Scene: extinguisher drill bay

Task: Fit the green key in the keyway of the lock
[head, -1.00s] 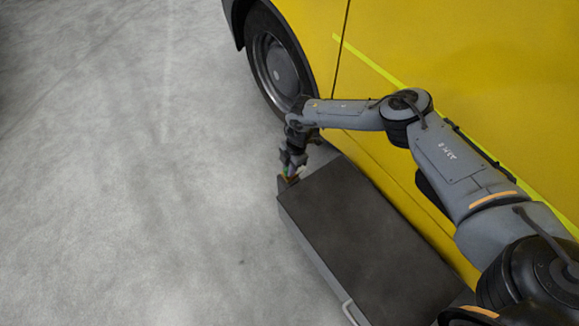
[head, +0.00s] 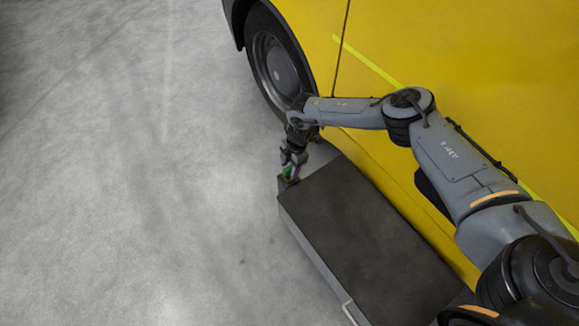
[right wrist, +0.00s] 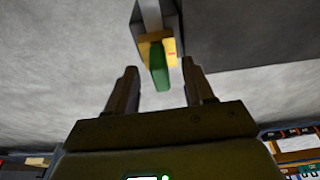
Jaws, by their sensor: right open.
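The green key (right wrist: 158,70) shows in the right wrist view, its far end against the yellow face of the lock (right wrist: 171,54). How deep it sits in the keyway cannot be told. My right gripper (right wrist: 159,67) is open, one finger on each side of the key with a gap to both. The lock is mostly hidden there. My left gripper is not in view.
The dark-topped grey box (head: 355,235) stands alongside a yellow vehicle (head: 440,60) with a black wheel (head: 277,65). My right arm passes close to the vehicle's side. The concrete floor (head: 130,180) to the left is clear.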

